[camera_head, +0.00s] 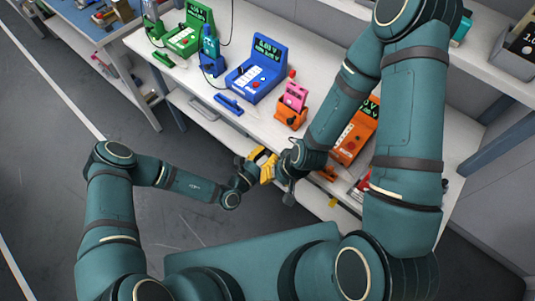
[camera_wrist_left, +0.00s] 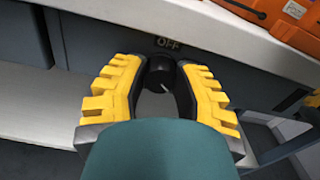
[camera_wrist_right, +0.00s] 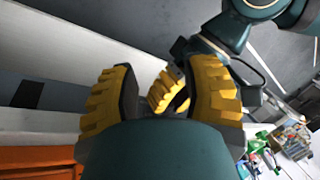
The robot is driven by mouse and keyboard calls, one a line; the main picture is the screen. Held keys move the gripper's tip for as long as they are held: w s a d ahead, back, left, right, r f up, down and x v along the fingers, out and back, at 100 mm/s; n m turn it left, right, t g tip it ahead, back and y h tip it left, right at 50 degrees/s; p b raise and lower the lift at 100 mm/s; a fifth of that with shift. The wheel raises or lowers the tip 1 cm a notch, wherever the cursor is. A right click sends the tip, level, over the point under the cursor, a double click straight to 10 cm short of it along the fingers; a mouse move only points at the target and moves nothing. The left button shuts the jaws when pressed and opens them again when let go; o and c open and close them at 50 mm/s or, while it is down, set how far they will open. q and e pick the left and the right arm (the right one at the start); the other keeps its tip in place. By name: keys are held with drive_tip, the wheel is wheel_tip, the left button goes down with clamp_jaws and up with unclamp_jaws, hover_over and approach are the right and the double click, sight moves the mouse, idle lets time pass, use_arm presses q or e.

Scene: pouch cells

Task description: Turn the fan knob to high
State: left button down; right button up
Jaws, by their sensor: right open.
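The fan knob (camera_wrist_left: 161,72) is black and round with a short white pointer mark, in the left wrist view on the dark front panel under the table edge. The word OFF (camera_wrist_left: 168,43) is printed above it; the mark lies on the knob's lower right side. My left gripper (camera_wrist_left: 162,68) has its yellow fingers on both sides of the knob, seemingly touching it; it also shows in the head view (camera_head: 256,154). My right gripper (camera_wrist_right: 158,75) is open, close beside the left one, with a yellow left finger showing between its fingers. The knob is hidden in the head view.
The white table (camera_head: 225,108) carries a blue device (camera_head: 256,69), a green device (camera_head: 190,30), a pink meter (camera_head: 295,97) in an orange stand and an orange device (camera_head: 355,132). My right arm crosses the table's right side. The floor at left is clear.

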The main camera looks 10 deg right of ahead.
use_arm(q)
drive_tip(key=shift+r+m+p, duration=0.2)
drive_tip(key=shift+m+p, duration=1.3)
drive_tip(key=shift+p, duration=0.5)
drive_tip(key=shift+d+f+m+p, duration=0.1)
drive_tip(key=shift+f+m+p, duration=0.05)
drive_tip(key=shift+m+p, duration=1.6)
drive_tip(key=shift+m, duration=0.25)
drive_tip(key=c, duration=0.6)
unclamp_jaws()
drive_tip(key=shift+b, duration=0.3)
